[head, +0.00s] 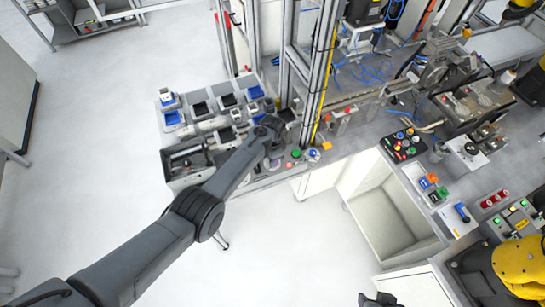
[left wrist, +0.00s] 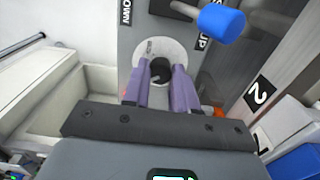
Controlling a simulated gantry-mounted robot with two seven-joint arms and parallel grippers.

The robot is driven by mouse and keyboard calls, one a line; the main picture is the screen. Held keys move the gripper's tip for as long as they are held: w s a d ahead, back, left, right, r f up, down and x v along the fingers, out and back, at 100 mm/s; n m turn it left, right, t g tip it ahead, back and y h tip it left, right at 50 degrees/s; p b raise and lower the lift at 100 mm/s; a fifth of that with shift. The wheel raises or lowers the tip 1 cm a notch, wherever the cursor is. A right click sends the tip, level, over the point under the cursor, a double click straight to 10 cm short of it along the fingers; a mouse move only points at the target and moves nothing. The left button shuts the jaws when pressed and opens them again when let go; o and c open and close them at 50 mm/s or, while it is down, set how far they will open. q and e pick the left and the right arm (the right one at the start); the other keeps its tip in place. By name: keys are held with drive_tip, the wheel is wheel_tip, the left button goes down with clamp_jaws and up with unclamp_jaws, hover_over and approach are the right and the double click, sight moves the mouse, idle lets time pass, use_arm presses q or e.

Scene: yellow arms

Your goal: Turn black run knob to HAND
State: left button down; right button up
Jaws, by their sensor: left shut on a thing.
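The black run knob (left wrist: 160,69) sits on a pale round plate (left wrist: 152,50) in the middle of the left wrist view. My left gripper (left wrist: 161,80) has its two purple fingers on either side of the knob and is shut on it. The fingers hide part of the knob, and I cannot read which position it points to. In the head view my left arm reaches to the panel's front edge, and the wrist hides the knob. A dark part at the bottom edge of the head view may be my right gripper (head: 380,300); its fingers do not show clearly.
A blue-capped lever (left wrist: 222,24) stands close above the knob, near UP and DOWN labels. In the head view green (head: 296,153) and blue (head: 313,155) controls lie right of my wrist. Bins (head: 190,160) stand left, and a metal frame post (head: 322,70) rises behind.

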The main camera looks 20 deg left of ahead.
use_arm(q)
drive_tip(key=shift+n, duration=1.1)
drive_tip(key=c, duration=0.9)
unclamp_jaws()
drive_tip(key=shift+r+p, duration=0.45)
drive_tip(key=shift+r, duration=0.2)
drive_tip(key=shift+r+p, duration=0.8)
drive_tip(key=shift+r, duration=4)
